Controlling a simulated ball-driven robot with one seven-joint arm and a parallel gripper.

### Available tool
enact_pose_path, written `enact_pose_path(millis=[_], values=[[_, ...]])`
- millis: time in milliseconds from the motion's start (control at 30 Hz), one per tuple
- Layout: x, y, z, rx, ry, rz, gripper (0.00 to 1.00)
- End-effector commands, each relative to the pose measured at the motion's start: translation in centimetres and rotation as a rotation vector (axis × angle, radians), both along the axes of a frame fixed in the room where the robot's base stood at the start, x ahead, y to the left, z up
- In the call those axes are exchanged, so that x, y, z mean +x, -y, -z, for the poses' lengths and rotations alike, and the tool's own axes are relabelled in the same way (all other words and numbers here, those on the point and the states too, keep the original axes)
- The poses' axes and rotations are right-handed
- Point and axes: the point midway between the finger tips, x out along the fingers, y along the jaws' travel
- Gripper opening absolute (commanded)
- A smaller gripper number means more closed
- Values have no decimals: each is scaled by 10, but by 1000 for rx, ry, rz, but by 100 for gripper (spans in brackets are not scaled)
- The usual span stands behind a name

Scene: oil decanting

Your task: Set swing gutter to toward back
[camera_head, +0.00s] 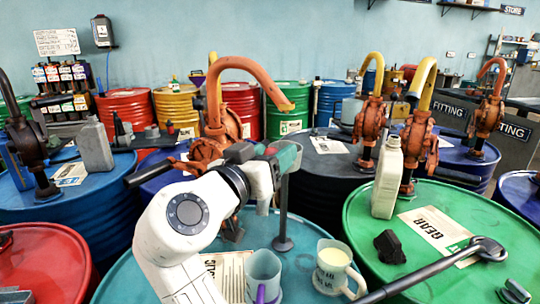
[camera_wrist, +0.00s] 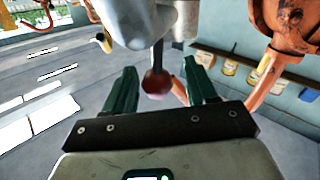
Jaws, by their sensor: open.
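A thin dark post (camera_head: 283,212) with a round foot stands on the teal drum (camera_head: 130,280). The gutter at its top is mostly hidden by my gripper in the head view. My gripper (camera_head: 282,158), with green fingers, is at the post's upper end. In the wrist view, my gripper (camera_wrist: 160,88) is open, with one finger on each side of a dark rod ending in a reddish knob (camera_wrist: 157,82). I cannot tell whether the fingers touch it. A pale grey body (camera_wrist: 140,20), perhaps the gutter, lies beyond the rod.
An orange hand pump (camera_head: 212,140) rises behind my gripper, its spout arching over it. A clear measuring jug (camera_head: 263,275) and a cream-filled jug (camera_head: 333,268) stand near the post. A white bottle (camera_head: 387,180) and a long wrench (camera_head: 440,268) are on the green drum.

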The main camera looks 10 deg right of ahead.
Motion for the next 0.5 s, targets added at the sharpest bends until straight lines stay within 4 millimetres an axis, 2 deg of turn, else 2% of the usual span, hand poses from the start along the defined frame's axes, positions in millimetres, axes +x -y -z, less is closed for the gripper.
enact_pose_path(millis=[233,500], values=[[-11,-11,0,0,2,-1,57],[-49,-46,1,1,1,-4,57]])
